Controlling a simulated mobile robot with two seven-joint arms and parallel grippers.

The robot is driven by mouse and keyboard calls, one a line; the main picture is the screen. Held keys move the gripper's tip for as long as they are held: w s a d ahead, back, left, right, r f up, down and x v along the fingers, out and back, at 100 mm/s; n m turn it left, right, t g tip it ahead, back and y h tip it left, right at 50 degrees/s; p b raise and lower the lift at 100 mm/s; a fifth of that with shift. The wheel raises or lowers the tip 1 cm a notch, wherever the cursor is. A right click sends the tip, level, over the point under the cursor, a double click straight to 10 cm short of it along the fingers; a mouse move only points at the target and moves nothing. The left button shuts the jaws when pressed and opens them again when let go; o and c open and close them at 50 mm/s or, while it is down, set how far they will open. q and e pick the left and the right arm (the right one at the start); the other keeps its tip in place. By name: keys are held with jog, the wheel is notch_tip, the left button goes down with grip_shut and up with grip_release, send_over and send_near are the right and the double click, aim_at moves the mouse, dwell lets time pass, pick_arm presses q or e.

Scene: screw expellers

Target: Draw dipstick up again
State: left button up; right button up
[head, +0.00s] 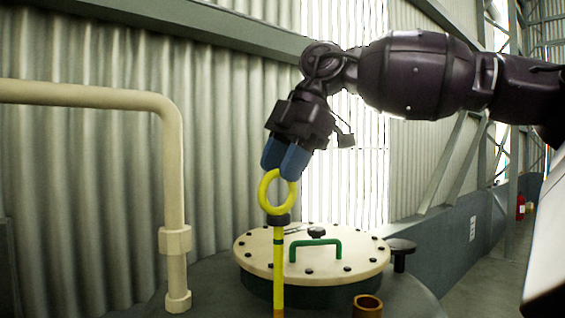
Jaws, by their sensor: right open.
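The gripper is open; I cannot tell whether a finger touches the ring. The rod's lower end is out of view. My left gripper is not in view.
A cream bolted lid (255,254) with a green handle (315,242) lies behind the rod. A black knob (401,250) and a short brown pipe end (367,304) stand to the right. A cream pipe (174,200) bends down at left. A corrugated wall (80,190) is behind.

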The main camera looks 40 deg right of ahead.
jog(key=v, duration=1)
jog(key=shift+d+r, duration=0.15)
jog(key=shift+r, duration=0.2)
jog(key=shift+s, duration=0.15)
